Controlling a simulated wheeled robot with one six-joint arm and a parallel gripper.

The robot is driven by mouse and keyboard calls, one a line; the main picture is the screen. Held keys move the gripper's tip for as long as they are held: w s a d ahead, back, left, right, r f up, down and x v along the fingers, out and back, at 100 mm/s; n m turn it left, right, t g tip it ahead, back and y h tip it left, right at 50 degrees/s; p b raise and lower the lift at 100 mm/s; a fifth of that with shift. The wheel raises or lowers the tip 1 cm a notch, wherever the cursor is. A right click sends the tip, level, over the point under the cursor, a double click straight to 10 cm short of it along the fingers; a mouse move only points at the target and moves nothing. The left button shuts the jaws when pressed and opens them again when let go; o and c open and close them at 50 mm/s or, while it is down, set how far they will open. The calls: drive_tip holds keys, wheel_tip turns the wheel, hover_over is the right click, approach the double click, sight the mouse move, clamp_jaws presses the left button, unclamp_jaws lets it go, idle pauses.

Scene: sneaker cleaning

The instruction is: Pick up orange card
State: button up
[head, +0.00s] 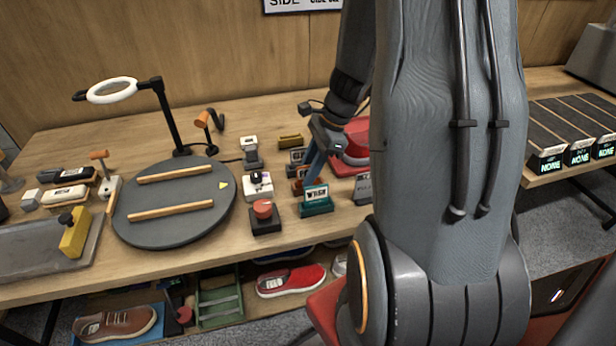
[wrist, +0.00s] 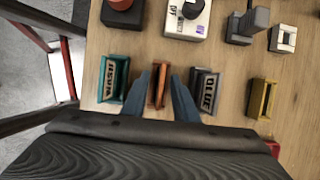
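The orange card (wrist: 158,84) stands in a small orange holder in the middle of the wrist view, seen nearly from above. Any print on it is not readable. My gripper (wrist: 159,80) is open, with one blue-grey finger on each side of the orange card and a small gap showing at the tips. In the head view my gripper (head: 311,172) points down among the card holders, and the orange holder (head: 298,187) is partly hidden behind it.
A teal holder with a "WASH" card (wrist: 113,78) stands close on the left, a grey "GLUE" holder (wrist: 204,91) close on the right. A yellow holder (wrist: 262,98) is farther right. A red-knobbed device (head: 263,213) and a round turntable (head: 150,226) stand left on the table.

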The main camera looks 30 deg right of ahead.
clamp_jaws()
